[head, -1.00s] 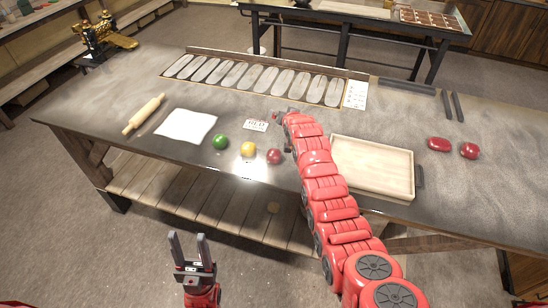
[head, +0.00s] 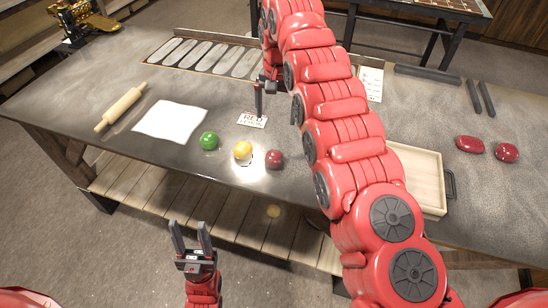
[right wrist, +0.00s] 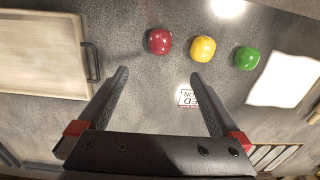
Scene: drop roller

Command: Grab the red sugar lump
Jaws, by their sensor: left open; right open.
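The red sugar lump (head: 275,159) is a round, dark red, shiny lump near the front edge of the workbench. It is the rightmost of a row with a yellow lump (head: 243,150) and a green lump (head: 209,141). In the right wrist view the red lump (right wrist: 159,41) lies beyond the fingertips, roughly centred between them. My right gripper (right wrist: 159,76) is open and empty, above the bench; in the head view it is behind the row, partly hidden by its arm. My left gripper (head: 189,228) is open and empty, in front of the bench.
A printed card (head: 252,119) lies behind the lumps. A wooden tray (head: 428,176) is to their right, partly hidden by my right arm. Two other red lumps (head: 470,144) lie farther right. A white sheet (head: 170,119) and rolling pin (head: 121,109) are left.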

